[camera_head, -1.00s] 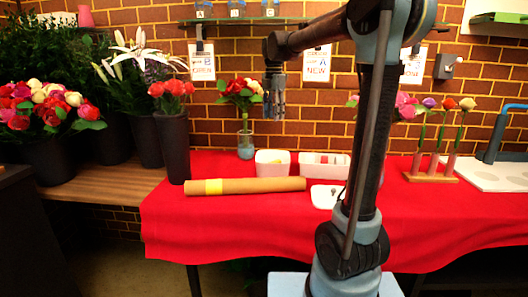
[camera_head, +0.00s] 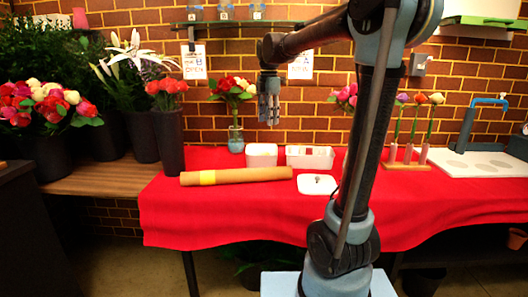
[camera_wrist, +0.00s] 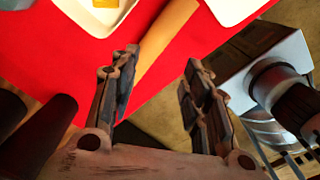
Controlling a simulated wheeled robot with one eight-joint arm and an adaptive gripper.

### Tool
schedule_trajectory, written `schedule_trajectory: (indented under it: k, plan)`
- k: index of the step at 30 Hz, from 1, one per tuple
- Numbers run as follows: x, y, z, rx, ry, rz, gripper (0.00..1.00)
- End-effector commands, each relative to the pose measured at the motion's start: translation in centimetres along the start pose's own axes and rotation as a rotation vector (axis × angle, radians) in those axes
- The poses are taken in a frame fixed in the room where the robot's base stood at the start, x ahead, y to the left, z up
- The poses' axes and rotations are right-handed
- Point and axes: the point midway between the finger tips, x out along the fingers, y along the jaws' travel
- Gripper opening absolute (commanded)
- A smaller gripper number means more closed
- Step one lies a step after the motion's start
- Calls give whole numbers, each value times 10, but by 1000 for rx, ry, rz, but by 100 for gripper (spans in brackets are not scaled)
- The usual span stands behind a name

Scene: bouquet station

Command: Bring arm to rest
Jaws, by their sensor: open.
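My gripper (camera_head: 269,108) hangs from my raised arm above the back of the red-covered table (camera_head: 220,225), fingers pointing down. It is open and empty. In the wrist view its two fingers (camera_wrist: 158,90) stand well apart, with nothing between them but the view of the red cloth, the floor and part of a brown paper roll. The roll (camera_head: 240,176), with a yellow band, lies along the table below and in front of the gripper. My arm hides part of the table's right half.
White bins (camera_head: 262,151) and a small white tray (camera_head: 317,184) sit on the table. A vase of red flowers (camera_head: 236,140) stands at the back. A dark vase (camera_head: 170,140) is at the left. Flowers in a wooden stand (camera_head: 406,166) are at the right. A shelf (camera_head: 240,22) is above.

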Motion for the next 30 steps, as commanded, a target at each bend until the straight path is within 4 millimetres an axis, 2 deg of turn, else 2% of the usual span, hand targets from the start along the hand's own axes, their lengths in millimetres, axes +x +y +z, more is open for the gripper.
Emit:
schedule_trajectory:
  k: [8,14,23,30]
  plan:
    - [15,-48,9,243,-4,21,43]
    - [40,-107,16,551,-3,49,43]
    - [92,-194,16,1043,9,94,43]
    - [145,-256,9,1434,31,132,43]
